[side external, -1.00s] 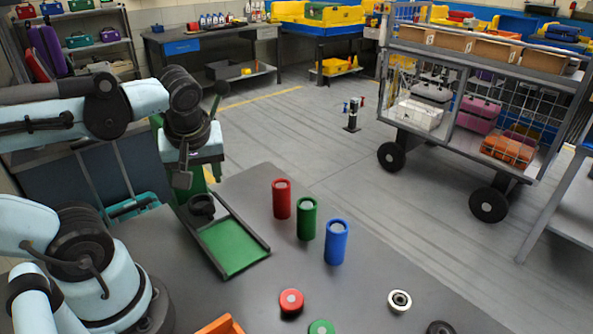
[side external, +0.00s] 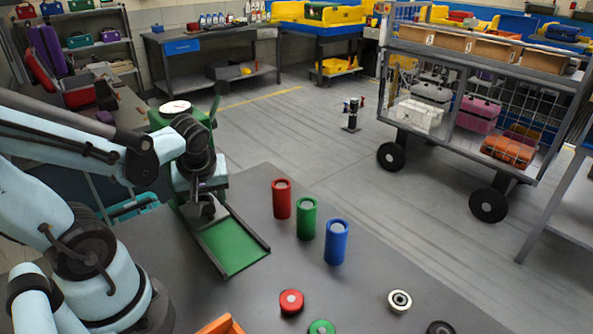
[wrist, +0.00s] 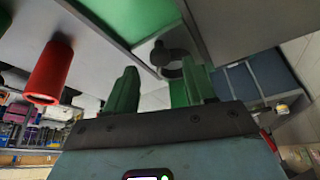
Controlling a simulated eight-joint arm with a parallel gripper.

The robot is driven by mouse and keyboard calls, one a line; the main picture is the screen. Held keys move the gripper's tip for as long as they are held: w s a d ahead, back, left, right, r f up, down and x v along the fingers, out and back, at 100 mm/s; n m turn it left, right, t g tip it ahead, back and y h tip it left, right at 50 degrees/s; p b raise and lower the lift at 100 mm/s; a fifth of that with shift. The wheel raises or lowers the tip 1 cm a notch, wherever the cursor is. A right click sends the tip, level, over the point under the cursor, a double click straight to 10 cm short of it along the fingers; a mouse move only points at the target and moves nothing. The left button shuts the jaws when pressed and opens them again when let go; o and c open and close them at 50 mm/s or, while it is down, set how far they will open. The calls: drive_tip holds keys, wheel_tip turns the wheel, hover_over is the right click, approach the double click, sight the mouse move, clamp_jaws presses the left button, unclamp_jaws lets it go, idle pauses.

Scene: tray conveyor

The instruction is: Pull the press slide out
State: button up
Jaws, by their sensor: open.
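The green press (side external: 160,119) with a round white top stands at the back left of the grey table, partly behind my arm. A green sloping bed with dark rails (side external: 240,251) extends from it towards the front. My gripper (side external: 203,205) is low at the bed's far end, over the dark round holder there, which it mostly hides in the side view. In the wrist view, the green fingers of my gripper (wrist: 161,76) are apart. The dark round holder (wrist: 172,62) on a grey plate appears between and beyond the fingertips. Contact cannot be told.
A red cylinder (side external: 281,199), a green cylinder (side external: 306,219) and a blue cylinder (side external: 336,243) stand right of the bed. Red (side external: 291,301), green (side external: 321,327) and white-topped (side external: 399,301) discs lie nearer. An orange bin edge (side external: 220,324) shows at the front.

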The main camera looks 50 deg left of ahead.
sight(208, 208)
drive_tip(key=shift+x, duration=1.55)
drive_tip(key=shift+c, duration=0.3)
drive_tip(key=shift+s, duration=0.1)
clamp_jaws()
